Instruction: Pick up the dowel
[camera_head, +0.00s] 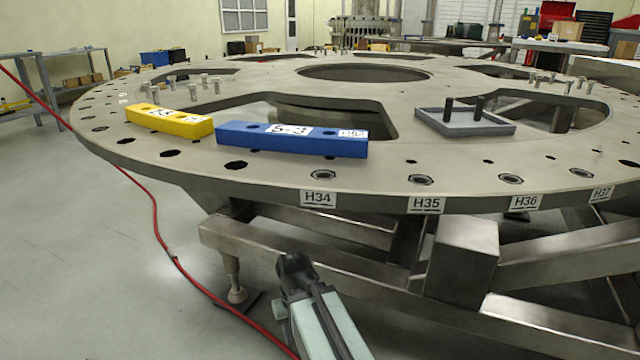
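Two short dark dowels stand upright in a shallow grey tray on the right part of the turret plate (420,92), a left dowel (448,110) and a right dowel (479,107). The tray (465,130) rests on the plate beside a large cut-out. Part of my arm shows at the bottom centre, a pale link ending in a dark joint, below and in front of the plate's near rim. No gripper fingers can be made out, and the arm is well apart from the dowels.
A blue block (291,140) and a yellow block (168,120) lie on the plate at left. Holes line the rim, with labels H34 to H37. Several small metal pins (204,80) stand farther back. Steel frame beams (467,255) lie under the plate. A red cable (155,220) crosses the floor.

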